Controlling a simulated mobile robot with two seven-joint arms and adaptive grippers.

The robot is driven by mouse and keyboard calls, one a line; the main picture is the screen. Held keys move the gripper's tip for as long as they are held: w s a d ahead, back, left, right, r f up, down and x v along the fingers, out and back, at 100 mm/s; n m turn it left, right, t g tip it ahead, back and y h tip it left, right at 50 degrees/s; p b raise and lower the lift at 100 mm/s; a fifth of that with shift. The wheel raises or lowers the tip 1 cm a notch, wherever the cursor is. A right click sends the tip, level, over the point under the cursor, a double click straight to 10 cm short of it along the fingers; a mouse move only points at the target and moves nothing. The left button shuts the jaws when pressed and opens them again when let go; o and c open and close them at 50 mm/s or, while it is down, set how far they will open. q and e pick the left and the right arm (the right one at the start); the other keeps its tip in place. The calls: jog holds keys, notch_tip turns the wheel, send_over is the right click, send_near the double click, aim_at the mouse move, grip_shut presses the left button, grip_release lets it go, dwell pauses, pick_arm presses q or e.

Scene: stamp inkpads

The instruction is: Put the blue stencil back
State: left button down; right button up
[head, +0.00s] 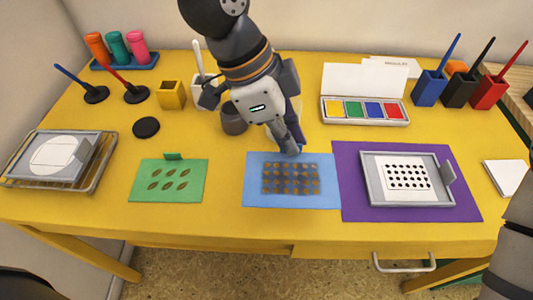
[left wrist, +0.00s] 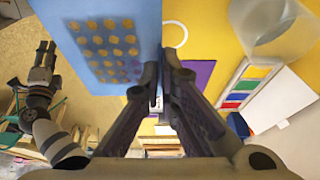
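The blue stencil (head: 253,185) is a flat blue sheet with rows of brownish round spots. It lies on the yellow table in front of me. It also fills the upper left of the left wrist view (left wrist: 143,25). My left gripper (head: 292,150) points down at the middle of the stencil's far edge. In the left wrist view its fingertips (left wrist: 160,62) come together at that edge, and any tab between them is hidden. My right arm shows at the right edge of the head view; its gripper (left wrist: 42,65) appears small in the left wrist view.
A green sheet (head: 140,190) with leaf shapes lies left. A purple mat (head: 350,205) bearing a grey tray (head: 447,203) adjoins the blue stencil on the right. A cup (head: 233,122) and ink box (head: 365,122) stand behind. A rack (head: 100,175) is at far left.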

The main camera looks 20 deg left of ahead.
pick_arm(q)
jog(key=w+a+f, duration=0.1)
jog(key=a+f, duration=0.1)
jog(key=f, duration=0.1)
jog(key=w+a+f+b, duration=0.1)
jog(key=f, duration=0.1)
jog(key=shift+w+a, duration=0.25)
jog(key=shift+w, duration=0.05)
jog(key=f, duration=0.3)
jog(key=a+f, duration=0.1)
jog(key=shift+w+f+b, duration=0.25)
jog(key=shift+w+b, duration=0.1)
jog(key=shift+r, duration=0.15)
pick_arm(e)
jog(key=shift+s+f+g, duration=0.5)
jog(key=shift+s+f, duration=0.6)
jog(key=shift+s, duration=0.05)
pick_arm(q)
jog(key=c, duration=1.8)
grip_release()
